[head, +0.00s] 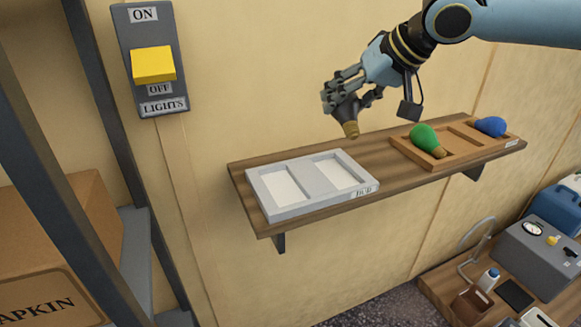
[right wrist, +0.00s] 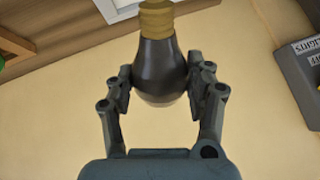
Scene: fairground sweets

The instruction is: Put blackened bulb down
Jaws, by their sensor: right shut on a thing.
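The blackened bulb (right wrist: 160,72) is dark grey with a brass screw base. In the right wrist view it sits between the two fingers of my right gripper (right wrist: 160,85), which is shut on its round glass end. In the head view the right gripper (head: 348,98) holds the bulb (head: 350,127) above the wall shelf (head: 392,160), base pointing down. The bulb is apart from the shelf. A pale grey tray (head: 315,176) with two empty compartments and a label at its front right corner lies on the left part of the shelf. My left gripper is not in view.
A wooden tray (head: 452,156) on the shelf's right holds a green bulb (head: 424,136) and a blue bulb (head: 490,126). A yellow light switch (head: 153,64) is on the wall at left, beside a dark rack post (head: 112,130). A grey machine (head: 538,250) stands lower right.

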